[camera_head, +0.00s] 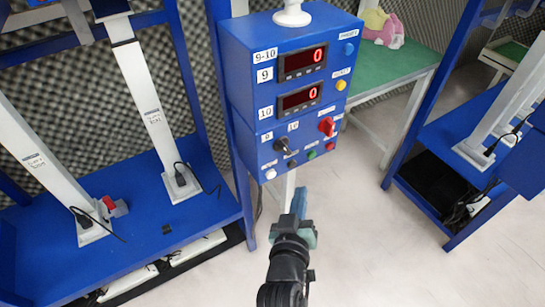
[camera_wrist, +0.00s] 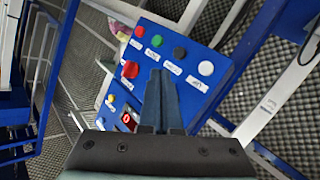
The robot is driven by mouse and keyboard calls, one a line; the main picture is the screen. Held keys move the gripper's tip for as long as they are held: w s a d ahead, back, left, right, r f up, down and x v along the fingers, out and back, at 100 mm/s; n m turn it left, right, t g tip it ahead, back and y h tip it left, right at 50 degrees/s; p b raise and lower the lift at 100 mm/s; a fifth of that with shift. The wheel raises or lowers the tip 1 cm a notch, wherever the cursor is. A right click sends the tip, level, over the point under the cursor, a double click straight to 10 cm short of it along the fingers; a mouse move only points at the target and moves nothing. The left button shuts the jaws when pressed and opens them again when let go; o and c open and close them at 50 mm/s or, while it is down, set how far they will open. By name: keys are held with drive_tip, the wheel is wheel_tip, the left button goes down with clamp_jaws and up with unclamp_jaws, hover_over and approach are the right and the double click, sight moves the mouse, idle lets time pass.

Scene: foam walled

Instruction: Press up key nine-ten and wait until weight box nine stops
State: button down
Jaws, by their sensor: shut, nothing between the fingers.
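A blue control box (camera_head: 240,70) marked 9-10 carries two red displays, nine (camera_head: 303,60) and ten (camera_head: 300,97), both reading 0. Its lower part has a black knob (camera_head: 282,146), a red switch (camera_head: 326,126), and a row of white (camera_head: 270,174), black (camera_head: 292,164), green (camera_head: 311,155) and red (camera_head: 330,147) buttons. My gripper (camera_head: 299,198) is shut and empty, below the box. In the wrist view its fingertips (camera_wrist: 160,72) point at the lower panel, hiding the black knob; contact is unclear. I cannot identify weight box nine.
A blue frame with white slanted posts (camera_head: 150,110) and cables stands left. Another blue frame (camera_head: 440,150) stands right. A green-topped table (camera_head: 400,65) with a pink and yellow plush toy (camera_head: 380,27) is behind the box. The pale floor (camera_head: 390,260) is clear at right front.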

sight(271, 174)
drive_tip(key=shift+n+g, duration=0.3)
drive_tip(key=shift+g, duration=0.2)
drive_tip(key=s+f, duration=0.1)
drive_tip(key=f, duration=0.1)
drive_tip(key=s+f+p, duration=0.1)
drive_tip(key=shift+s+d+f, duration=0.1)
drive_tip(key=shift+s+f, duration=0.2)
drive_tip(key=shift+f, duration=0.05)
drive_tip(key=shift+w, duration=0.1)
drive_tip(key=w+a+b, duration=0.5)
drive_tip(key=w, duration=0.2)
drive_tip(key=shift+a, duration=0.15)
idle(1.5)
drive_tip(key=shift+w+a+b, duration=0.25)
drive_tip(key=shift+w+b, duration=0.05)
drive_tip(key=shift+b, duration=0.1)
